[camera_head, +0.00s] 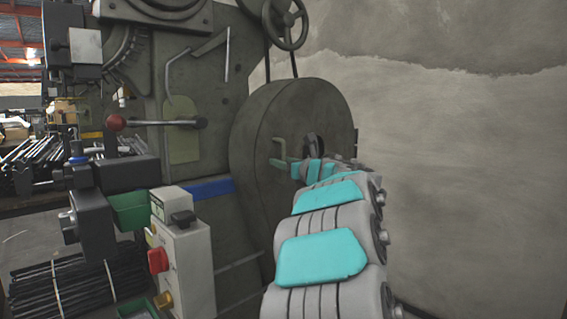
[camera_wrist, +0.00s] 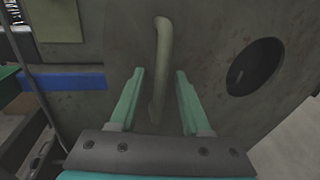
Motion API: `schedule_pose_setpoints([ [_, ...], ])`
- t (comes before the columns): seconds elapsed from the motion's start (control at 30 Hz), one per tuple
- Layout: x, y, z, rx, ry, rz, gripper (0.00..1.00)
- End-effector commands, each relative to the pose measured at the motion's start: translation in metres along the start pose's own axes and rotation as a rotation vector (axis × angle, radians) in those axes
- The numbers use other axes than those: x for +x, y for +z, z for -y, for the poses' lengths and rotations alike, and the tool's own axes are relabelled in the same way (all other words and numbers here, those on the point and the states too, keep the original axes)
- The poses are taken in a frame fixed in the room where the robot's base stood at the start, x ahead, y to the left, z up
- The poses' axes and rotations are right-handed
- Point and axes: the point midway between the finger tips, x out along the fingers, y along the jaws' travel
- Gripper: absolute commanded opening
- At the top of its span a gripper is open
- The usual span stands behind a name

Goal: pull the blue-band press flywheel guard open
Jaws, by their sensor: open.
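The flywheel guard (camera_head: 262,131) is a large round grey-green cover on the right side of the press. It looks closed against the press body. The blue band (camera_head: 211,189) runs across the press frame left of the guard, and it also shows in the wrist view (camera_wrist: 75,82). A pale bent handle (camera_wrist: 162,62) stands out from the guard face. My gripper (camera_wrist: 159,74) is open, with one teal finger on each side of the handle's lower part. I cannot tell whether either finger touches it. In the head view my arm partly hides the guard's lower right.
A dark round hole (camera_wrist: 254,67) is in the guard, right of the fingers. A control box (camera_head: 182,254) with a red button stands in front of the press. A red-knobbed lever (camera_head: 117,123) sticks out at left. A bare wall (camera_head: 460,150) stands at right.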

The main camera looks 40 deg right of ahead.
Motion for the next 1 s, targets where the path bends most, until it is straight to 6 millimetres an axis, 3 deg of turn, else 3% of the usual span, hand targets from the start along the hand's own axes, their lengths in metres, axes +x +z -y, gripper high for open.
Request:
schedule_pose_setpoints([
  [0.03, -0.0001, 0.0, 0.0001, 0.0, 0.0, 0.0, 0.47],
  [0.47, -0.0002, -0.0001, 0.0003, 0.0, -0.001, 0.0, 0.0],
  [1.0, -0.0002, -0.0001, 0.0003, 0.0, -0.001, 0.0, 0.0],
])
